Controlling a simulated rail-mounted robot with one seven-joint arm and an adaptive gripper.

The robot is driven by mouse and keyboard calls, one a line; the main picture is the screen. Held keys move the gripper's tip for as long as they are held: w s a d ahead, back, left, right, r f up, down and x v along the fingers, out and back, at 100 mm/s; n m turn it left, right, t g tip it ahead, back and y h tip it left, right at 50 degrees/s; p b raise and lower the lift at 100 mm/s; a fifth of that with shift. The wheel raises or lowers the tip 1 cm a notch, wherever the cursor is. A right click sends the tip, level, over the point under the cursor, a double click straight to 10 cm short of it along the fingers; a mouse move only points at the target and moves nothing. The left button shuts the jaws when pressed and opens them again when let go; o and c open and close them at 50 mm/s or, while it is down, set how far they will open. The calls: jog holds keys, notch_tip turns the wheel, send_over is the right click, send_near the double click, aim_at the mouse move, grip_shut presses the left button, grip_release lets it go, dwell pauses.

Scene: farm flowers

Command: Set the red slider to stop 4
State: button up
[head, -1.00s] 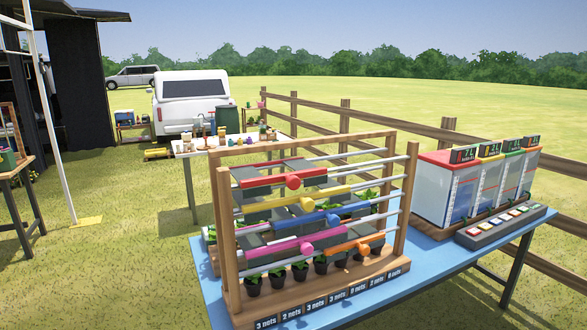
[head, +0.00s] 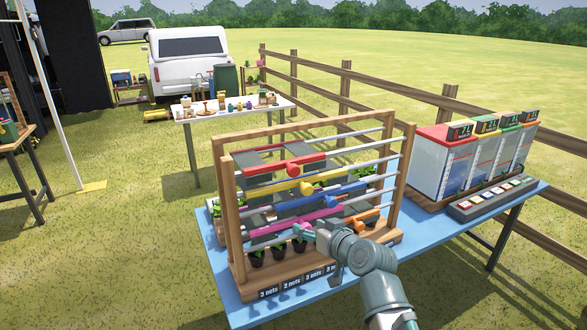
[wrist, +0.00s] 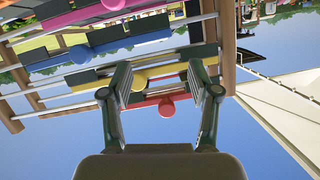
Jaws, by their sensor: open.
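The red slider (head: 285,166) is a red bar with a round red knob and dark panels, on the top rod of a wooden rack (head: 238,225). In the wrist view my gripper (wrist: 163,78) is open and empty. I see no stop numbers.
Yellow (head: 318,186), blue (head: 330,200), pink (head: 285,231) and orange (head: 363,221) sliders sit on lower rods. Clear bins (head: 446,165) and a button strip (head: 492,197) share the blue table (head: 440,226).

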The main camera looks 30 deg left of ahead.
aim_at(295, 171)
notch_tip(295, 171, up, 10)
jog(key=t+y, duration=0.2)
jog(key=y, duration=0.1)
jog(key=shift+n+t, duration=0.4)
jog(key=shift+n, duration=0.2)
jog(key=p+x, duration=0.1)
jog(key=x, duration=0.3)
jog(key=p+x, duration=0.1)
jog(key=x, duration=0.3)
jog(key=p+x, duration=0.1)
jog(key=x, duration=0.3)
jog(key=shift+w+d+r+p, duration=0.1)
jog(key=shift+w+d+p, duration=0.2)
jog(key=shift+w+d, duration=0.1)
jog(key=shift+c, duration=0.3)
grip_shut()
